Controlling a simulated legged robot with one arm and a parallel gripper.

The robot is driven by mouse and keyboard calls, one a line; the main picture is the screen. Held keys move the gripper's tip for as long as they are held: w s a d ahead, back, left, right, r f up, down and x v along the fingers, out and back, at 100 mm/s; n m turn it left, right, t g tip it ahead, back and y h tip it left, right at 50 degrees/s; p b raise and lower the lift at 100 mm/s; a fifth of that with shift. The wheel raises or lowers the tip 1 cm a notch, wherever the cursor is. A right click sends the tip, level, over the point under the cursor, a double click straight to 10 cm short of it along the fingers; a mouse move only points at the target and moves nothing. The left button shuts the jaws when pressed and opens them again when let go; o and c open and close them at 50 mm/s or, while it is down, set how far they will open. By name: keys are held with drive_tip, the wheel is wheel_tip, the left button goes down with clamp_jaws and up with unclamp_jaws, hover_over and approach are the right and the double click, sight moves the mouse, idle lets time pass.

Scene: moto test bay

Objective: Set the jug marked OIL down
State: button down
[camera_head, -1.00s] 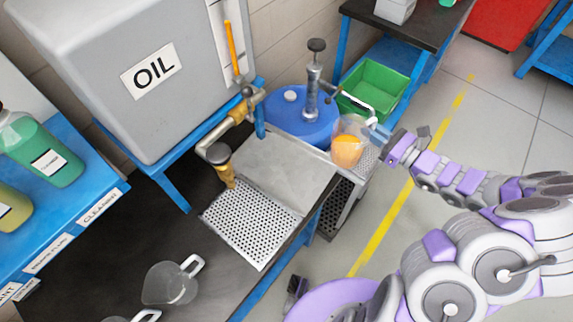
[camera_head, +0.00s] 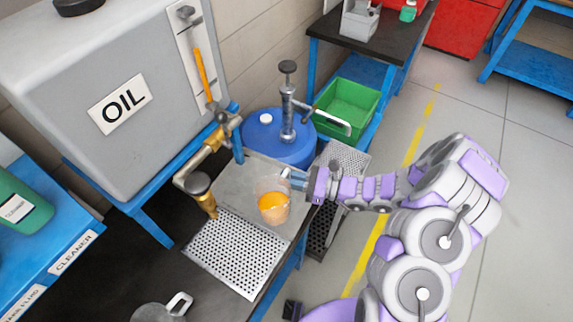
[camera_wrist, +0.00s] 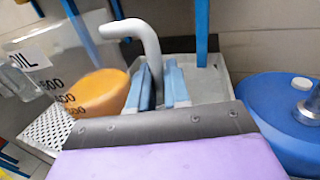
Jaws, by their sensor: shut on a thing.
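The clear jug (camera_head: 272,200) holds orange liquid and is over the plain metal tray (camera_head: 250,172), near its right front part. In the wrist view the jug (camera_wrist: 99,90) shows graduation marks and letters ending in "IL"; its pale handle (camera_wrist: 150,45) rises between my fingers. My gripper (camera_head: 296,178) is shut on the handle, with its blue fingers also seen in the wrist view (camera_wrist: 162,85). The jug looks roughly upright. I cannot tell whether its base touches the tray.
A perforated drip plate (camera_head: 232,255) lies in front of the tray, below the brass tap (camera_head: 199,186) of the grey OIL tank (camera_head: 120,110). A blue drum with a pump (camera_head: 275,140) stands behind.

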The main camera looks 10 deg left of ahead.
drive_tip(key=w+a+f+b, duration=0.2)
drive_tip(key=w+f, duration=0.2)
drive_tip(key=w, duration=0.6)
drive_tip(key=shift+w+f+b, duration=0.2)
drive_tip(key=shift+f+b, duration=0.15)
drive_tip(key=c, duration=1.1)
unclamp_jaws()
drive_tip(key=shift+r, duration=0.1)
drive_tip(key=shift+d, duration=0.1)
drive_tip(key=d+p, duration=0.2)
drive_tip(key=d, duration=1)
drive_tip(key=shift+s, duration=0.2)
drive_tip(key=shift+r, duration=0.1)
